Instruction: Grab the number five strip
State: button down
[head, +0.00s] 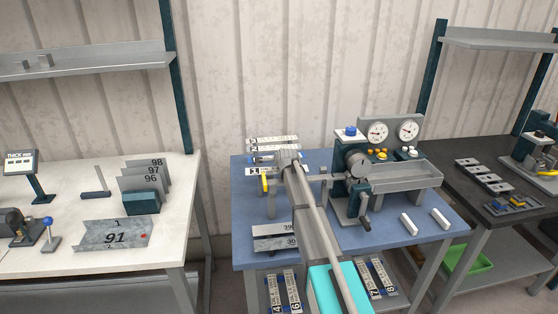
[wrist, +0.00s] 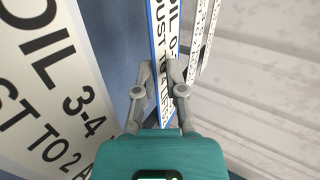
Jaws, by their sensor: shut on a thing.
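My gripper (wrist: 159,72) is shut on a narrow white strip (wrist: 161,28) with a blue edge and black lettering, standing edge-on between the fingers in the wrist view. Its number does not show there. Another lettered strip (wrist: 55,95) lies to the left in that view, and more strips (wrist: 198,35) show to the right. In the head view my gripper (head: 279,158) is over the back left of the blue table, among white strips (head: 272,140). My arm and gripper partly cover them, and the numbers are too small to read surely.
A machine with two dials (head: 393,131) stands right of my arm on the blue table (head: 245,215). Grey plates (head: 275,231) lie at its front left and two white bars (head: 409,223) at its right. A white table (head: 60,185) stands left, a dark bench (head: 480,150) right.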

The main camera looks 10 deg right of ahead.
jog(key=shift+r+p, duration=0.95)
jog(key=shift+r, duration=0.15)
jog(key=f+p+v, duration=0.1)
jog(key=p+v, duration=0.1)
jog(key=v, duration=0.5)
jog(key=s+f+p+v, duration=0.1)
jog(key=p+v, duration=0.2)
jog(key=v, duration=0.4)
jog(key=shift+s+f, duration=0.2)
jog(key=shift+s, duration=0.3)
